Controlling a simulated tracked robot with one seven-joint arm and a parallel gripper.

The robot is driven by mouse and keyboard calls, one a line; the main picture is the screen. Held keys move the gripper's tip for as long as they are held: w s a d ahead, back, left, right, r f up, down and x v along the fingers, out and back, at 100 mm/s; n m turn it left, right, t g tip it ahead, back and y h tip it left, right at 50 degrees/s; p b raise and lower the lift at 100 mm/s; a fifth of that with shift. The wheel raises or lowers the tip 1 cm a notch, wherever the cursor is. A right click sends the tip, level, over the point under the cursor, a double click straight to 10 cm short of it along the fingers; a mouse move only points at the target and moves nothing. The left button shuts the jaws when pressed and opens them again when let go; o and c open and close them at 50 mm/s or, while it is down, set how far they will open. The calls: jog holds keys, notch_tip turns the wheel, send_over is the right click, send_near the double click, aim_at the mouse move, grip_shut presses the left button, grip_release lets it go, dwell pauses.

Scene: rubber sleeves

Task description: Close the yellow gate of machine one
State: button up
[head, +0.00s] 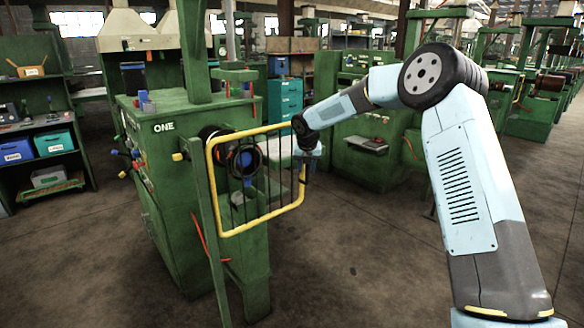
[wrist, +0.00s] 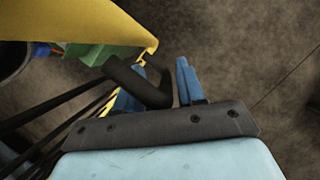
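The yellow gate (head: 252,132) has a yellow tube frame with dark upright bars. Its left side is by a green post on machine one (head: 164,127), a green machine marked ONE. The gate's right end reaches out past the machine's right edge, so it stands open. My gripper (head: 304,160) is at the gate's right end. In the wrist view, the gripper's blue fingers (wrist: 160,86) stand apart on either side of a black handle (wrist: 146,88), with a thin gap showing at the right finger. The yellow frame (wrist: 95,22) shows at upper left there.
A black ring part (head: 245,160) shows behind the gate bars. Shelves with blue bins (head: 53,143) stand at the left. A teal drawer cabinet (head: 285,98) and more green machines stand behind.

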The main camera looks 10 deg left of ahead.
jog(key=shift+r, duration=0.1)
jog(key=v, duration=1.3)
jog(key=shift+r, duration=0.2)
